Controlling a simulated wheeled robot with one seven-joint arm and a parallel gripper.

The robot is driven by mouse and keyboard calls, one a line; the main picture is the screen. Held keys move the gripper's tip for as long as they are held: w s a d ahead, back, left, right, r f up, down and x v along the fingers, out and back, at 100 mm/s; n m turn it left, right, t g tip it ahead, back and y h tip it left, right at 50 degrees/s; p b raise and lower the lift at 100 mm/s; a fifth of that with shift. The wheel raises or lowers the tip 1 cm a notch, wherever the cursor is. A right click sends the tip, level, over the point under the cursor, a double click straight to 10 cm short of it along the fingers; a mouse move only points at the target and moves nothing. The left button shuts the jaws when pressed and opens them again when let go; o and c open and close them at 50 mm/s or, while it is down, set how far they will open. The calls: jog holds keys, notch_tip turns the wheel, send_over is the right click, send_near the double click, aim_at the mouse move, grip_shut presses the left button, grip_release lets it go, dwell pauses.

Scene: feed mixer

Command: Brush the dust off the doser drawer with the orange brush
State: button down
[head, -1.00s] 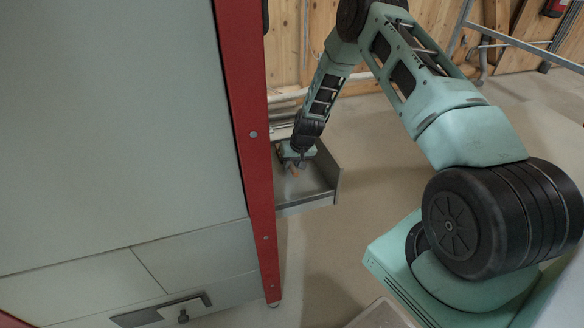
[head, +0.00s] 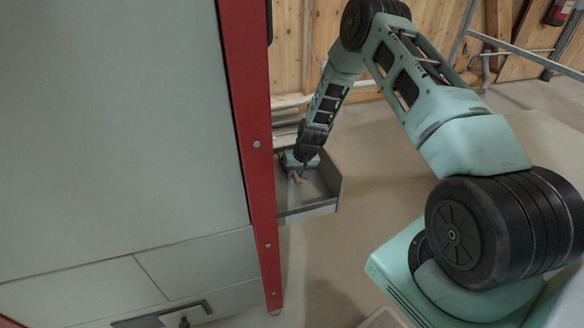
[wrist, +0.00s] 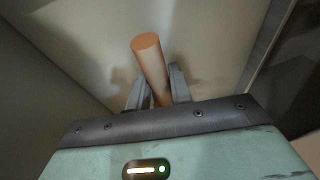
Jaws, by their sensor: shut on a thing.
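The doser drawer (head: 310,211) is a grey open-topped drawer pulled out to the right of the red post in the head view. My gripper (head: 298,176) is inside it, over its floor, near the left side. In the wrist view my gripper (wrist: 160,98) is shut on the orange brush (wrist: 149,62), with its round handle end sticking up between the fingers. I cannot make out dust clearly.
The red post (head: 253,144) and grey machine panels (head: 120,110) stand close to the left of the drawer. A wooden wall (head: 300,45) is behind. A metal rail (head: 520,45) and red extinguisher (head: 560,12) are at the far right.

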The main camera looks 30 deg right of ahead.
jog(key=shift+s+a, duration=0.1)
jog(key=shift+s, duration=0.15)
jog(key=shift+w, duration=0.1)
jog(key=shift+w+d+f+b, duration=0.1)
jog(key=shift+w+d+b, duration=0.15)
jog(key=shift+w, duration=0.3)
jog(key=shift+w+d+b, duration=0.1)
jog(key=shift+w+b, duration=0.2)
jog(key=shift+w, duration=0.3)
jog(key=shift+w+d+f+b, duration=0.1)
jog(key=shift+w+d+b, duration=0.15)
jog(key=shift+w, duration=0.3)
jog(key=shift+s+a+r+p, duration=0.1)
jog(key=shift+s+a+p, duration=0.2)
jog(key=shift+s, duration=0.35)
jog(key=shift+s+a+p, duration=0.1)
jog(key=shift+s+p, duration=0.25)
jog(key=shift+s, duration=0.25)
jog(key=shift+s+a+r+p, duration=0.1)
jog(key=shift+s+a+p, duration=0.2)
jog(key=shift+s, duration=0.35)
jog(key=shift+d, duration=0.1)
